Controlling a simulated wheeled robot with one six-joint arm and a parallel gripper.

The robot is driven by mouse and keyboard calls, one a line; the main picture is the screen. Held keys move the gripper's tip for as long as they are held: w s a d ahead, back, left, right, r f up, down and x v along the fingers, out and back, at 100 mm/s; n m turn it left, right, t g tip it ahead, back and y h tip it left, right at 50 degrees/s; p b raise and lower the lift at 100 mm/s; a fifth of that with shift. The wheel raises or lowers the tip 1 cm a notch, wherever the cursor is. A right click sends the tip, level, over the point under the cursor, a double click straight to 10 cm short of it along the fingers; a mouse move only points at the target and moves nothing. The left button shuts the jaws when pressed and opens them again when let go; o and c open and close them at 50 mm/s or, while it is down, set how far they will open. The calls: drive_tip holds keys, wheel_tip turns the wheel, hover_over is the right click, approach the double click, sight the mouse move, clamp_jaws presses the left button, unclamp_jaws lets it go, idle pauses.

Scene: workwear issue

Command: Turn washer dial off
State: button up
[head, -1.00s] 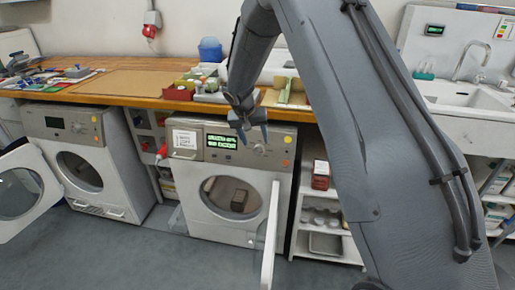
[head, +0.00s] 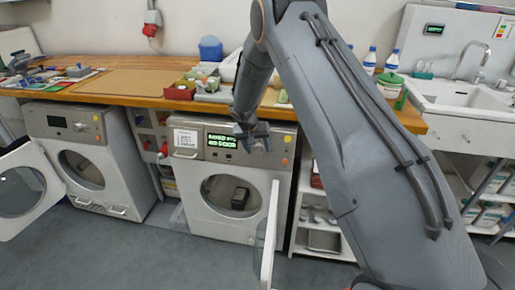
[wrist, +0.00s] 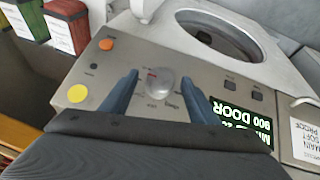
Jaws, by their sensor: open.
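The washer (head: 190,205) is the lit machine in the middle, under the wooden counter. Its round silver dial (wrist: 160,84) sits on the metal control panel, with small printed marks around it. My gripper (head: 256,143) is in front of the panel and largely hides the dial in the head view. In the wrist view my gripper (wrist: 160,80) is open, with one blue finger on each side of the dial. I cannot tell whether the fingers touch it. The green display (wrist: 240,118) is lit with text, upside down in the wrist view.
The washer's door (head: 269,245) stands open toward the front, with a dark block (head: 239,198) inside the drum. A second machine (head: 80,185), also with its door open, is at left. Wrist view shows orange (wrist: 106,44) and yellow (wrist: 77,93) buttons beside the dial.

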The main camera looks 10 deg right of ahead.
drive_tip(key=c, duration=1)
drive_tip(key=shift+c, duration=0.2)
drive_tip(key=shift+b, duration=0.4)
drive_tip(key=h+b, duration=0.1)
drive_tip(key=n+h+b, duration=0.1)
drive_tip(key=b, duration=0.3)
drive_tip(key=shift+w+a+f+n+g+h, duration=0.2)
drive_tip(key=shift+a+f+n+g+h, duration=0.1)
drive_tip(key=shift+a+n+h, duration=0.1)
drive_tip(key=n+h+b, duration=0.1)
drive_tip(key=b, duration=0.1)
drive_tip(key=n+h+b, duration=0.1)
drive_tip(key=b, duration=0.1)
drive_tip(key=n+h+b, duration=0.1)
drive_tip(key=h+b, duration=0.1)
drive_tip(key=shift+a+f, duration=0.25)
drive_tip(key=shift+a, duration=0.05)
drive_tip(key=n+h+b, duration=0.3)
drive_tip(key=shift+a+f+h+b, duration=0.15)
drive_tip(key=shift+f+h+b, duration=0.05)
drive_tip(key=shift+h+b, duration=0.1)
drive_tip(key=shift+s+f+n+t+h+b, duration=0.15)
drive_tip(key=shift+n+t+h+b, duration=0.85)
drive_tip(key=shift+n+h, duration=0.45)
drive_tip(key=shift+n, duration=0.25)
